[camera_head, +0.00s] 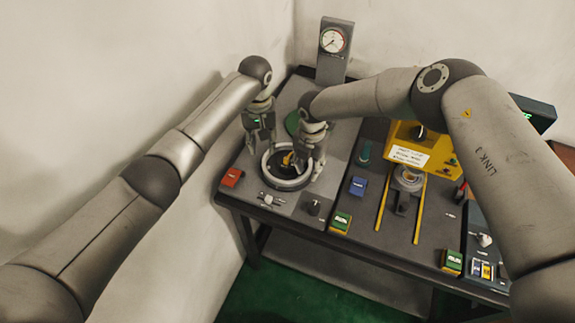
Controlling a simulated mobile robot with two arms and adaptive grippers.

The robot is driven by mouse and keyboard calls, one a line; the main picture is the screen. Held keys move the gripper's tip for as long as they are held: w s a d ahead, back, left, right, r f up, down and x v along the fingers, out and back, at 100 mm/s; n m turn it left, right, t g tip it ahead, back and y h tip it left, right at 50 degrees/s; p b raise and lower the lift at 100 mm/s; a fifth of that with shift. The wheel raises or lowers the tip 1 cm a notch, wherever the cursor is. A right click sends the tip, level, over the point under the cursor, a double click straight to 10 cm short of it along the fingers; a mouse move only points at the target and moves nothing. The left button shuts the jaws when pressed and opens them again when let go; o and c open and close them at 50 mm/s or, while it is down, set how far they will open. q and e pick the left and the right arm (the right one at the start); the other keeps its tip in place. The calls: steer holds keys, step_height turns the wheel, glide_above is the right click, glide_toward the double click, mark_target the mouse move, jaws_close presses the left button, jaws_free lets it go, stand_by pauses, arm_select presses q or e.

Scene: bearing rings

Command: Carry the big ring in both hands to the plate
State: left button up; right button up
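The big ring (287,184) is a light grey metal ring lying flat at the left part of the table, with a dark middle and a yellow part inside it. My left gripper (262,150) points down at the ring's left far side, with its fingers spread apart. My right gripper (308,170) points down at the ring's right side, fingers apart, seemingly either side of the rim. Whether the fingertips touch the ring is too small to tell. A green disc (292,122), which may be the plate, shows behind the ring, partly hidden by my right arm.
A dial gauge (334,40) stands at the back. A yellow machine (414,148) with yellow rails is right of centre. A red block (231,178), a blue block (358,186) and green blocks (341,221) lie on the table. The wall is close on the left.

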step_height(320, 180, up, 10)
steer(key=shift+r, duration=0.15)
stand_by(0.6)
